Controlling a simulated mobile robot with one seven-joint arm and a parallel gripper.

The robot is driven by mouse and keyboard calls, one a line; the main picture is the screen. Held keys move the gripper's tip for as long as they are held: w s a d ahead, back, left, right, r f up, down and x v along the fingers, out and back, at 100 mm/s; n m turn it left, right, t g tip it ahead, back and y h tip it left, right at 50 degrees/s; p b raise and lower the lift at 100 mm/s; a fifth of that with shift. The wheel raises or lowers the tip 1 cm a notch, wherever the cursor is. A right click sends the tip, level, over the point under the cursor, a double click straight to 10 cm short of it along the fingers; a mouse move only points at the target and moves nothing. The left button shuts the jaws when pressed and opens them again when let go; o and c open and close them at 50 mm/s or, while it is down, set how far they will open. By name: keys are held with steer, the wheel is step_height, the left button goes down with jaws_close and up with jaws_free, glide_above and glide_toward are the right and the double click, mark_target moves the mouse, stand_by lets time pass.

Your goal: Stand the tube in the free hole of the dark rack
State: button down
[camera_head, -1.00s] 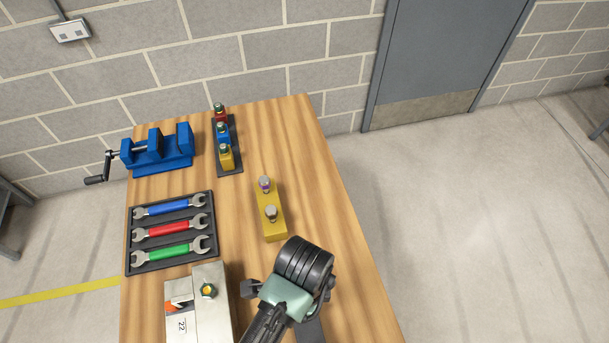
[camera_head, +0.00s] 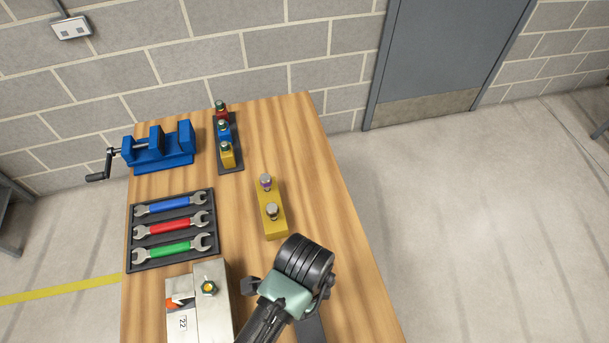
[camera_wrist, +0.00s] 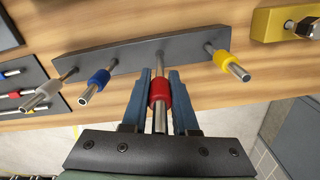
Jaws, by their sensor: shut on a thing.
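My gripper (camera_wrist: 160,85) has its two blue-grey fingers closed on a metal tube with a red collar (camera_wrist: 160,93) in the wrist view. The dark rack (camera_wrist: 140,53) is a long bar crossing behind the fingers. It holds a tube with a grey-white collar (camera_wrist: 40,96), one with a blue collar (camera_wrist: 97,81) and one with a yellow collar (camera_wrist: 226,62). The red tube's far end meets the rack between the blue and yellow tubes; I cannot tell whether it is in a hole or just above one. In the head view my wrist hides the fingers and tube.
A yellow block (camera_head: 272,222) with two metal-topped posts stands beyond my gripper. A wrench tray (camera_head: 134,242), a metal box (camera_head: 212,275), a blue vise (camera_head: 165,150) and a dark strip with coloured blocks (camera_head: 232,168) are on the left. The table's right side (camera_head: 345,240) is clear.

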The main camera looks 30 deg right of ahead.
steer(key=shift+f+b, duration=2.3)
steer(key=shift+f, duration=0.5)
steer(key=c, duration=0.6)
jaws_free()
steer(key=shift+r, duration=0.1)
step_height(320, 180, up, 13)
steer(key=shift+f+b, duration=0.1)
steer(key=shift+b, duration=0.65)
